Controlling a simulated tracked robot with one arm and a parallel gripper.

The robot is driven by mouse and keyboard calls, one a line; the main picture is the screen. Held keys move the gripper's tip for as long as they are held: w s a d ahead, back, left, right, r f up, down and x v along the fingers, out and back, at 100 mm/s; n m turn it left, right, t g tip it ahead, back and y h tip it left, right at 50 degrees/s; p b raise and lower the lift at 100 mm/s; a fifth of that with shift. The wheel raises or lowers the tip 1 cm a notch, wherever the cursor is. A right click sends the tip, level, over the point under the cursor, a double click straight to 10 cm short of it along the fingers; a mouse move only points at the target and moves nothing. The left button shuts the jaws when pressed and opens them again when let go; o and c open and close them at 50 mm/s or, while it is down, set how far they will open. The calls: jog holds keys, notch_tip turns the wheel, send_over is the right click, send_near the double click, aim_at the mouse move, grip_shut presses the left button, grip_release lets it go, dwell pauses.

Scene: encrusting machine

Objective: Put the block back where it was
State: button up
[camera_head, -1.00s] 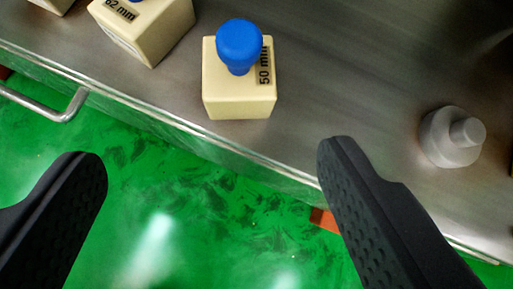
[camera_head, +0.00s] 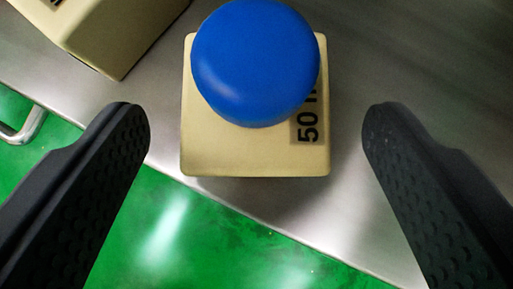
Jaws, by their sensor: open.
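A cream block (camera_head: 230,155) with a round blue knob (camera_head: 255,62) on top stands on the steel surface near its front edge. Its label begins with "50"; the rest is hidden by the knob. My gripper (camera_head: 257,140) is open, with one black finger to the left of the block and one to the right. Both fingertips are apart from the block, and nothing is between them that they touch. The knob is large and close in the view.
Another cream block (camera_head: 105,35) stands at the upper left, near the left finger's side. The steel surface (camera_head: 400,60) is clear to the right of the labelled block. A metal handle (camera_head: 25,128) sticks out over the green floor (camera_head: 200,240) at the left.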

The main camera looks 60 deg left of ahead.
aim_at(258, 140)
jog(key=shift+x, duration=1.2)
jog(key=shift+w+a+f+b, duration=0.3)
jog(key=shift+a+f+b, duration=0.1)
jog(key=shift+a+f, duration=0.1)
jog(key=shift+d, duration=0.1)
jog(key=c, duration=1.1)
